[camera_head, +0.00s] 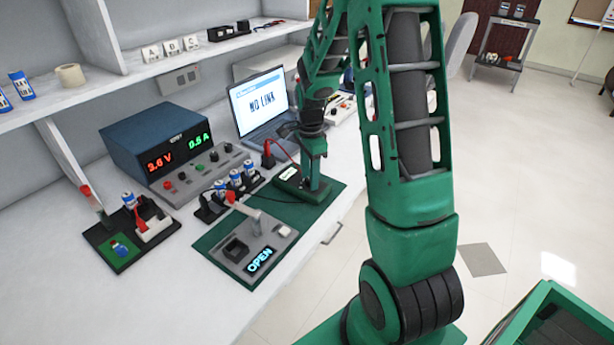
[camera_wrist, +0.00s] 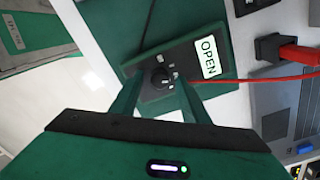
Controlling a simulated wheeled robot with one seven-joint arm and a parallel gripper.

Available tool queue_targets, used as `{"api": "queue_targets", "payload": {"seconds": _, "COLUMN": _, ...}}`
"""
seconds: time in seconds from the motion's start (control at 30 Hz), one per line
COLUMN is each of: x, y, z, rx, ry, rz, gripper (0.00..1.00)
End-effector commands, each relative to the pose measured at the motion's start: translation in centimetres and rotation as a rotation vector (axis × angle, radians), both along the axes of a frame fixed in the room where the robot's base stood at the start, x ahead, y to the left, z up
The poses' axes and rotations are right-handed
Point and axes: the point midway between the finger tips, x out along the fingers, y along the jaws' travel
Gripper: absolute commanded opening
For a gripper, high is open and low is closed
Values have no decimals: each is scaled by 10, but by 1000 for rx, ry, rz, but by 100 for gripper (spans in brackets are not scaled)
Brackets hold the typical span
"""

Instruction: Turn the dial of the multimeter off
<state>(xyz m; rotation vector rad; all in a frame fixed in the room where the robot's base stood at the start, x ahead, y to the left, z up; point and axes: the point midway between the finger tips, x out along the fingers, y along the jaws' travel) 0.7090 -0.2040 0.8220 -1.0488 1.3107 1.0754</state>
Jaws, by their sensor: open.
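The multimeter (camera_head: 286,182) lies on the green mat at the right part of the bench. In the wrist view the multimeter (camera_wrist: 197,87) has a lit display reading OPEN and a round black dial (camera_wrist: 160,77) with small labels around it. My gripper (camera_head: 314,184) points down over the multimeter, and in the head view it hides the dial. In the wrist view the fingers of my gripper (camera_wrist: 160,84) are open, one on each side of the dial. I cannot tell whether they touch it.
A red lead (camera_wrist: 262,80) runs from the meter. A laptop (camera_head: 262,103) showing NO LINK stands behind it. A power supply (camera_head: 160,145), a grey fixture (camera_head: 285,231) reading OPEN and a battery board (camera_head: 112,243) stand to the left. A shelf (camera_head: 170,70) overhangs the back.

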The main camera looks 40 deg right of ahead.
Motion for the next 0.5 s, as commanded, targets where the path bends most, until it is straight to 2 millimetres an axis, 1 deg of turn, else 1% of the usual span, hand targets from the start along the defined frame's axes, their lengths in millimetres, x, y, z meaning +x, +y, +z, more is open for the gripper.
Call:
{"api": "queue_targets", "payload": {"seconds": 0.13, "x": 0, "y": 0, "z": 0, "rx": 0, "ry": 0, "rz": 0, "gripper": 42}}
{"api": "queue_targets", "payload": {"seconds": 0.17, "x": 0, "y": 0, "z": 0, "rx": 0, "ry": 0, "rz": 0, "gripper": 37}}
{"api": "queue_targets", "payload": {"seconds": 0.2, "x": 0, "y": 0, "z": 0, "rx": 0, "ry": 0, "rz": 0, "gripper": 27}}
{"api": "queue_targets", "payload": {"seconds": 0.27, "x": 0, "y": 0, "z": 0, "rx": 0, "ry": 0, "rz": 0, "gripper": 13}}
{"api": "queue_targets", "payload": {"seconds": 0.3, "x": 0, "y": 0, "z": 0, "rx": 0, "ry": 0, "rz": 0, "gripper": 4}}
{"api": "queue_targets", "payload": {"seconds": 0.33, "x": 0, "y": 0, "z": 0, "rx": 0, "ry": 0, "rz": 0, "gripper": 0}}
{"api": "queue_targets", "payload": {"seconds": 0.37, "x": 0, "y": 0, "z": 0, "rx": 0, "ry": 1, "rz": 0, "gripper": 0}}
{"api": "queue_targets", "payload": {"seconds": 0.4, "x": -1, "y": 4, "z": 0, "rx": 0, "ry": 1, "rz": -1, "gripper": 1}}
{"api": "queue_targets", "payload": {"seconds": 0.5, "x": -1, "y": 1, "z": 0, "rx": 1, "ry": 1, "rz": 3, "gripper": 1}}
